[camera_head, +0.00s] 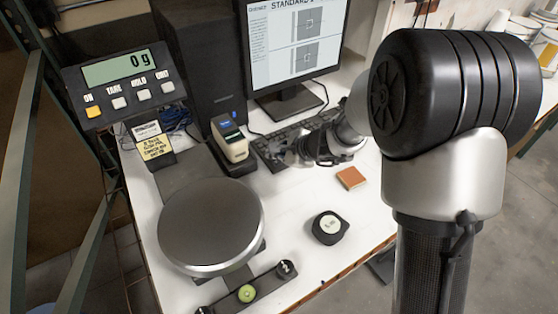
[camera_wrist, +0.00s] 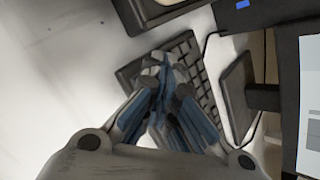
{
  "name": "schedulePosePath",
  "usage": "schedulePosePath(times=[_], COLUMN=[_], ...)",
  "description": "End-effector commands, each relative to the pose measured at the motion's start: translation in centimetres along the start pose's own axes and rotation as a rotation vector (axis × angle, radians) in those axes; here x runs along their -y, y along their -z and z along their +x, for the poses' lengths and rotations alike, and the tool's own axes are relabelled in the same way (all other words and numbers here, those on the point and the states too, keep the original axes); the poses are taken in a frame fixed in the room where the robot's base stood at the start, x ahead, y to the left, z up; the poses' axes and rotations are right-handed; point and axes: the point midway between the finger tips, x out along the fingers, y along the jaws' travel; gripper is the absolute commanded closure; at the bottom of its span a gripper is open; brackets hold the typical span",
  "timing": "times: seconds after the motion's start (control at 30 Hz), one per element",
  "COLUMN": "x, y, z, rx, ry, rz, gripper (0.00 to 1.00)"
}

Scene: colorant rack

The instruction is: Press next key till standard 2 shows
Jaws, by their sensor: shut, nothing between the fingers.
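The monitor (camera_head: 293,45) at the back shows a page headed "STANDARD" with two grey picture panels. The character after that word is cut by the top of the picture, so I cannot read it. A black keyboard (camera_head: 291,136) lies in front of the monitor; it also shows in the wrist view (camera_wrist: 188,47). My gripper (camera_head: 281,154) is shut and empty, with its fingers pointing down over the keyboard. In the wrist view the fingertips (camera_wrist: 168,62) overlap the keys. They hide the keys under them, and I cannot tell whether they touch.
A handheld device (camera_head: 232,138) stands left of the keyboard. The white table is clear around the block.

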Motion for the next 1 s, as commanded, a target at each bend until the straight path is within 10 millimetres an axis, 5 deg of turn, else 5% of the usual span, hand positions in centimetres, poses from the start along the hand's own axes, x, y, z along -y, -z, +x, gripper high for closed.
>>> schedulePosePath(times=[1.0], x=[0.7], y=[-0.7], z=[-1.0], rx=[0.0], ry=[0.0], rz=[0.0], gripper=[1.0])
